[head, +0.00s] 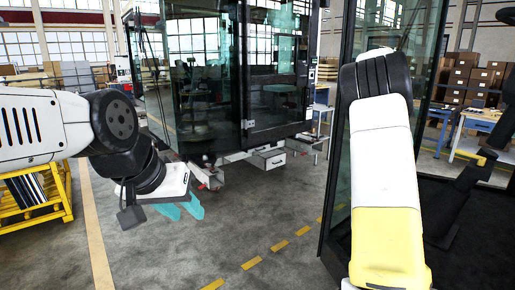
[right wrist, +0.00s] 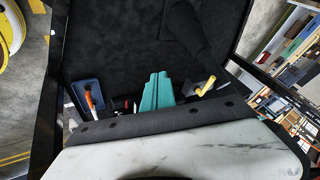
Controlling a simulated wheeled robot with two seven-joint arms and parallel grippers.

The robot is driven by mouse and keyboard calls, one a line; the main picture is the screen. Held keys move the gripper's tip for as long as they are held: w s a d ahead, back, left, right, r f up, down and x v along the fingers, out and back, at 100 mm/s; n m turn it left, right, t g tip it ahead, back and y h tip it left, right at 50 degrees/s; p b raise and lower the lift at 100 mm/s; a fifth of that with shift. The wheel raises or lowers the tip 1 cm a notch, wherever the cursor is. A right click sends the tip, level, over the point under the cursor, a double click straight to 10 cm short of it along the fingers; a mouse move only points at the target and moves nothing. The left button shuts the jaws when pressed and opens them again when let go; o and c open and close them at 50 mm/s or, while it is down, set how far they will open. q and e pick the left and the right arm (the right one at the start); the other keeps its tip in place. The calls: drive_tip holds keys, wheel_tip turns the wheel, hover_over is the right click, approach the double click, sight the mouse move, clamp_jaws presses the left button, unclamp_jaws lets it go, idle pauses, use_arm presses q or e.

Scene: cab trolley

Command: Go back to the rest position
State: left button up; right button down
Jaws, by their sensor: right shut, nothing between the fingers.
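My left gripper (head: 184,207) hangs over the grey floor in the head view, its teal fingers pointing down to the right. The fingers stand apart and I see nothing between them. My right arm, white and yellow, rises at the right of the head view, in front of a glass cab panel. Its gripper is hidden there. In the right wrist view my right gripper (right wrist: 156,90) shows its teal fingers together, holding nothing, in front of a dark surface. Whether they touch anything is unclear.
A glass cab (head: 275,75) stands ahead. A yellow rack (head: 38,205) is at the left. In the right wrist view, a blue tray (right wrist: 84,88), an orange-handled tool (right wrist: 89,98) and a yellow-handled tool (right wrist: 207,83) lie near the right fingers. Open floor lies between the arms.

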drive_tip(key=s+a+f+n+t+y, duration=0.2)
drive_tip(key=s+a+n+y, duration=0.2)
drive_tip(key=s+a+n, duration=0.8)
drive_tip(key=s+a+f+n+t+y, duration=0.2)
drive_tip(key=s+a+n+y, duration=0.3)
drive_tip(key=s+a+n, duration=0.8)
drive_tip(key=s+a+t, duration=0.1)
drive_tip(key=s+a, duration=0.6)
drive_tip(key=a, duration=0.2)
drive_tip(key=shift+s+a, duration=0.3)
drive_tip(key=shift+a, duration=0.05)
drive_tip(key=shift+r, duration=0.1)
